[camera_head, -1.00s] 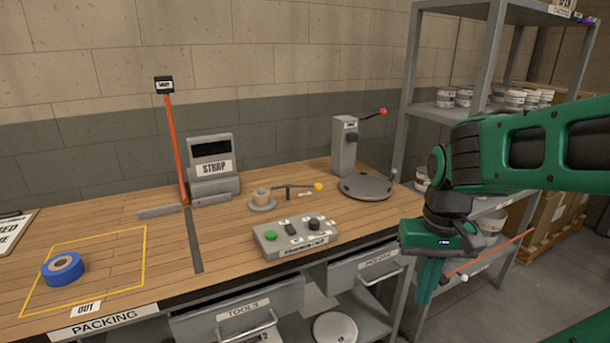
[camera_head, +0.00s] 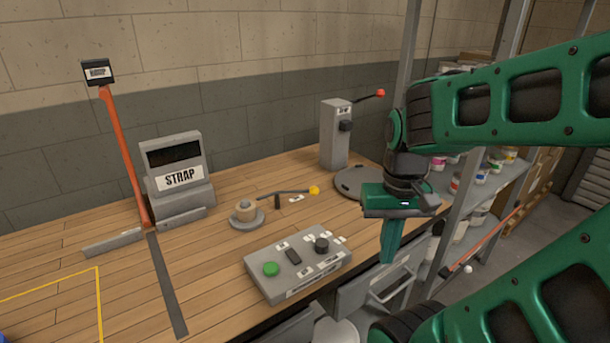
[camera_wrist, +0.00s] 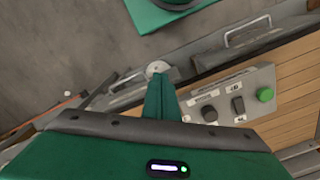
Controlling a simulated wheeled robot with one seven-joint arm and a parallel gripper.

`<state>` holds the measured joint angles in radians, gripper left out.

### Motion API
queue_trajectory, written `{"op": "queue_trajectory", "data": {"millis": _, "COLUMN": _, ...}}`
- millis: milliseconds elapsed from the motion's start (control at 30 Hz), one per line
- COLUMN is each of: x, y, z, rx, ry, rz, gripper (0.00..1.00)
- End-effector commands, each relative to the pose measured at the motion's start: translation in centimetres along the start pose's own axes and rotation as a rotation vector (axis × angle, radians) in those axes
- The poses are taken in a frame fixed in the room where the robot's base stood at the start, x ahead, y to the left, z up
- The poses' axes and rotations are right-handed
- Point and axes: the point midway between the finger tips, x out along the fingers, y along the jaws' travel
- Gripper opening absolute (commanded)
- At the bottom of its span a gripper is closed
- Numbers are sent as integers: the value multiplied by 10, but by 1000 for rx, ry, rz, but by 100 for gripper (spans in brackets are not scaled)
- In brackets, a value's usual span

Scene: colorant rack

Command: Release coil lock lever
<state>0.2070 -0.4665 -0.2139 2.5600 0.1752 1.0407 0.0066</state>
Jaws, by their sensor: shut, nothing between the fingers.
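I cannot tell for sure that this is the coil lock lever. Another lever with a red knob (camera_head: 381,93) sticks out from the top of a grey post (camera_head: 334,135). My gripper (camera_head: 389,262) points down near the bench's front edge, right of the yellow knob and apart from both levers. Its green fingers also show in the wrist view (camera_wrist: 160,97), shut and empty.
A grey control box (camera_head: 297,262) with a green button lies at the bench front; it also shows in the wrist view (camera_wrist: 229,108). A round grey plate (camera_head: 352,182) is behind my gripper. The STRAP unit (camera_head: 175,172) and red arm (camera_head: 124,160) stand left. A shelf post (camera_head: 461,220) is right.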

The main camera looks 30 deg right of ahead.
Motion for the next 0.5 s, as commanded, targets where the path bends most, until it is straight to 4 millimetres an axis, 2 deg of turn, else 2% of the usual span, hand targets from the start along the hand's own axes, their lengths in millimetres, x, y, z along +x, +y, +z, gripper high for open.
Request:
{"op": "queue_trajectory", "data": {"millis": 233, "x": 0, "y": 0, "z": 0, "rx": 0, "ry": 0, "rz": 0, "gripper": 0}}
{"op": "queue_trajectory", "data": {"millis": 333, "x": -8, "y": 5, "z": 3, "rx": 0, "ry": 20, "rz": -5, "gripper": 0}}
{"op": "queue_trajectory", "data": {"millis": 433, "x": -19, "y": 0, "z": -22, "rx": 2, "ry": 46, "rz": 4, "gripper": 0}}
{"op": "queue_trajectory", "data": {"millis": 500, "x": -29, "y": -8, "z": -53, "rx": 3, "ry": 77, "rz": 14, "gripper": 0}}
